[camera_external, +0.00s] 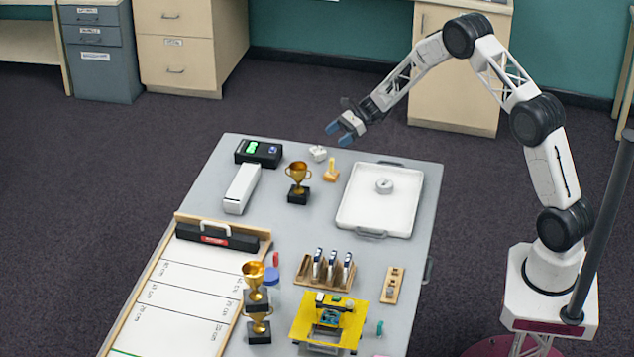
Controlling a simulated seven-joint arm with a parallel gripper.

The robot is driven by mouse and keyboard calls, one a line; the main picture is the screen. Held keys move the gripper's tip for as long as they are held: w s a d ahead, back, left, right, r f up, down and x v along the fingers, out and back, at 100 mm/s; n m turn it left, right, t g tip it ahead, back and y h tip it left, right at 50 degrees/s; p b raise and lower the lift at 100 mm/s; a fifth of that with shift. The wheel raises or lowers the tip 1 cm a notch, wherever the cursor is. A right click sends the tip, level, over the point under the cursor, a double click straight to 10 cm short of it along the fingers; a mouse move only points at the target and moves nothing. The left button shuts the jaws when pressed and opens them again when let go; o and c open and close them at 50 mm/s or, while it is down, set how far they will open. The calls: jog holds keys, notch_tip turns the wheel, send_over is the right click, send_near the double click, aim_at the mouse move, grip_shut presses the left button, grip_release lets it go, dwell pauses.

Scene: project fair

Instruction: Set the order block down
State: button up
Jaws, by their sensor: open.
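My gripper (338,133) is open, with blue fingertips, above the far part of the grey table (290,255). Nothing shows between its fingers. A small whitish block-like object (318,153) sits on the table just below and left of the fingertips, apart from them. I cannot tell for sure whether it is the order block. A small yellow-tan stand (331,171) is close to it. A light wooden strip with several dark spots (392,285) lies at the right side of the table.
A gold trophy (298,181) stands left of the tan stand. A white tray (350,213) holds a round grey item. A black box (258,152), white bar (241,188), pen rack (324,272), yellow device (328,321) and marked board (180,305) also occupy the table.

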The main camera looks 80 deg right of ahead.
jog(key=shift+v, duration=1.5)
jog(key=shift+a, duration=0.1)
jog(key=s+a+r+n+g+h, duration=0.1)
jog(key=s+a+r+n+g, duration=0.1)
jog(key=s+a+r+n, duration=0.6)
jog(key=s+a+r+n+g+h, duration=0.1)
jog(key=s+a+r+g, duration=0.25)
jog(key=a+r, duration=0.85)
jog(key=s+a+r+n+g+h, duration=0.15)
jog(key=s+a+r+n, duration=0.45)
jog(key=a, duration=0.7)
jog(key=s+a+r+n+h, duration=0.2)
jog(key=s+a+n, duration=0.2)
jog(key=s, duration=0.7)
jog(key=s+a+r+n+h, duration=0.1)
jog(key=s+a+n, duration=0.3)
jog(key=s, duration=0.7)
jog(key=s+a+r+n+h, duration=0.2)
jog(key=s+a+n+h, duration=0.1)
jog(key=s, duration=0.9)
jog(key=shift+a+r+n, duration=0.35)
jog(key=shift+a+n, duration=0.05)
jog(key=shift+a, duration=0.05)
